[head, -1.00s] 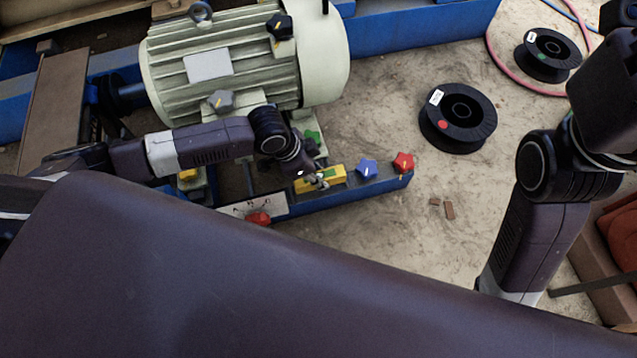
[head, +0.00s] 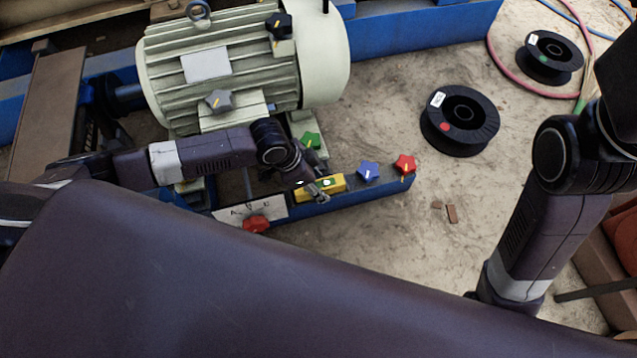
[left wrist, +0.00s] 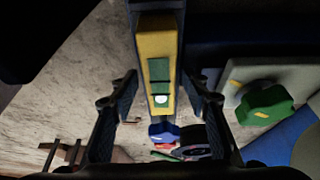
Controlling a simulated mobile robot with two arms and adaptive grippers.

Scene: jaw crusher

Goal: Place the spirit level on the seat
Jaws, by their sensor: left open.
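The spirit level (head: 336,183) is a yellow bar with a green inset, lying on the blue beam (head: 385,186) in front of the motor. My left gripper (head: 319,191) is right at it, covering part of it in the head view. In the left wrist view, the level (left wrist: 158,40) runs between the two open fingers of my left gripper (left wrist: 160,92), with a gap visible on each side. I cannot tell for sure which surface is the seat. My right gripper is out of view; only its arm shows at the right.
A large pale motor (head: 240,70) stands behind my left arm. Star knobs, blue (head: 369,171), red (head: 405,164) and green (head: 310,140), sit around the level. A white marked plate (head: 236,214) is to its left. Black spools (head: 460,120) lie on the open floor.

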